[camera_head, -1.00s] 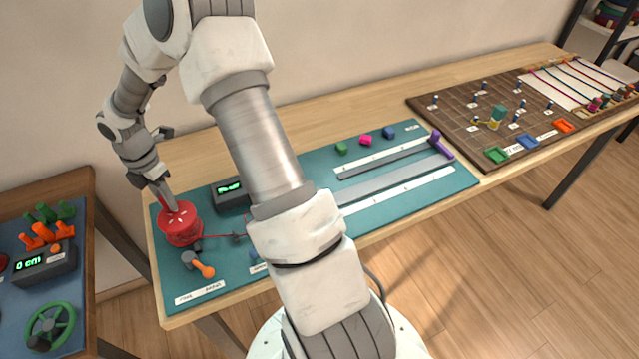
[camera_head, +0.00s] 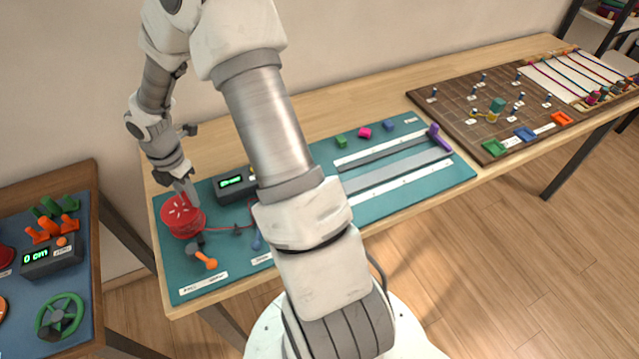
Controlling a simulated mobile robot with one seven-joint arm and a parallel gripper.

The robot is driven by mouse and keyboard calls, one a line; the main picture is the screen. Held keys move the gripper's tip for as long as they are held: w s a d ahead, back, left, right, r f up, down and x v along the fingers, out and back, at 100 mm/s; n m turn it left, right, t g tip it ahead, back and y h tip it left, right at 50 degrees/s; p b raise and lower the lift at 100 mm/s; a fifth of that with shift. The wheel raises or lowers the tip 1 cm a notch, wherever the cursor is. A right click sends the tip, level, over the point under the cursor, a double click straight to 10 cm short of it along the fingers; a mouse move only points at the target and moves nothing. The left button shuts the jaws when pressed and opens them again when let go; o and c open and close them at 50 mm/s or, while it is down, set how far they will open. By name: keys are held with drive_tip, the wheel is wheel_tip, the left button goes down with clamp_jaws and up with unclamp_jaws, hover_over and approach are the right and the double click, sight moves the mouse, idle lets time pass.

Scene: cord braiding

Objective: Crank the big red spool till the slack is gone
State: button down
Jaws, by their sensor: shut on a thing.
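The big red spool (camera_head: 180,222) stands at the left end of the teal mat (camera_head: 218,267). My gripper (camera_head: 188,198) points down at the right side of the spool's top and is shut on its crank, which is mostly hidden by the fingers. A thin red cord (camera_head: 220,230) runs right from the spool past a small dark guide (camera_head: 237,229). Farther right, my arm hides the cord, so I cannot tell how much slack it has.
A black box with a green display (camera_head: 233,184) stands just right of my gripper. An orange-handled lever (camera_head: 204,260) lies in front of the spool. A brown pegboard (camera_head: 455,122) is farther right.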

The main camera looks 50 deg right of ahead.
sight(174, 201)
drive_tip(key=a, duration=0.1)
drive_tip(key=s+a+b, duration=0.1)
drive_tip(key=s+b, duration=0.1)
drive_tip(key=shift+a+f, duration=0.25)
drive_tip(key=shift+a, duration=0.15)
drive_tip(key=a, duration=0.1)
drive_tip(key=w+a, duration=0.1)
drive_tip(key=a+p, duration=0.1)
drive_tip(key=shift+w+r, duration=0.15)
drive_tip(key=shift+r, duration=0.15)
drive_tip(key=w+p, duration=0.1)
drive_tip(key=w, duration=0.2)
drive_tip(key=shift+w+r, duration=0.1)
drive_tip(key=shift+w+d+p, duration=0.7)
drive_tip(key=shift+w+d, duration=0.15)
drive_tip(key=shift+d, duration=0.75)
